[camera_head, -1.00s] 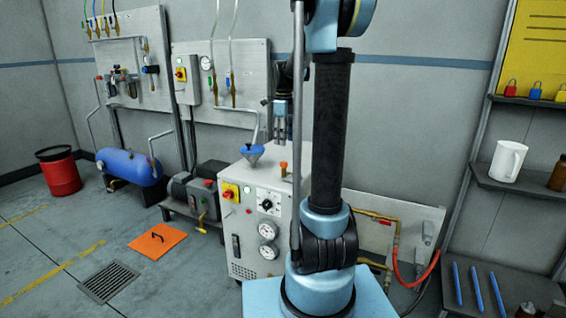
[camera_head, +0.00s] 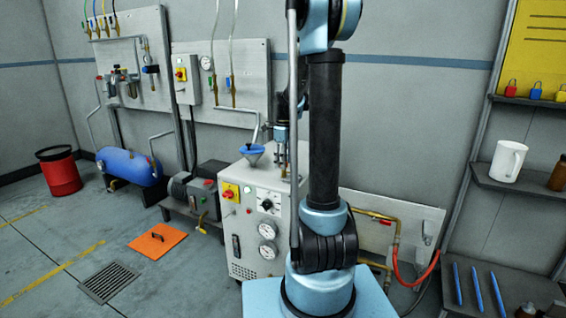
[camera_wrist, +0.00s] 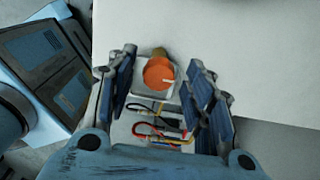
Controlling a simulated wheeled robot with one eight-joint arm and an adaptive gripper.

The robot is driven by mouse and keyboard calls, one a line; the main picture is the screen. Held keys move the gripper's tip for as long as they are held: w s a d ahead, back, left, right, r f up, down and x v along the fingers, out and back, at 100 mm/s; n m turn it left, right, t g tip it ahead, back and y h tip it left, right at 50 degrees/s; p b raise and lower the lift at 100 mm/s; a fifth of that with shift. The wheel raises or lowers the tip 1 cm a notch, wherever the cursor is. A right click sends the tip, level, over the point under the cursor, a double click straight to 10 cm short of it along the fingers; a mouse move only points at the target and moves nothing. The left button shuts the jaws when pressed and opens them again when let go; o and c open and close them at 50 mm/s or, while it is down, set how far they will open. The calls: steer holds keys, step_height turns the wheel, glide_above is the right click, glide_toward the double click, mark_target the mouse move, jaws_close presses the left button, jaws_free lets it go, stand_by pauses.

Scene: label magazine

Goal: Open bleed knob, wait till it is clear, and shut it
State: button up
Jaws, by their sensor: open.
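The bleed knob (camera_wrist: 157,75) is orange with a pale mark on its face. It sits on a brass fitting on top of the white machine cabinet (camera_head: 252,238). In the wrist view, my open gripper (camera_wrist: 163,61) has one finger on each side of the knob, and I see gaps between the fingers and it. In the head view, my gripper (camera_head: 281,150) points down over the cabinet top and mostly hides the knob. I cannot tell from here whether the fingertips reach down to the knob's height.
A blue funnel (camera_head: 252,150) stands on the cabinet just left of my gripper. The cabinet front has a red-and-yellow switch (camera_head: 230,192), a black dial (camera_head: 267,205) and gauges (camera_head: 268,230). A panel with hoses hangs on the wall behind.

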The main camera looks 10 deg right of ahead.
steer(key=c, duration=1.1)
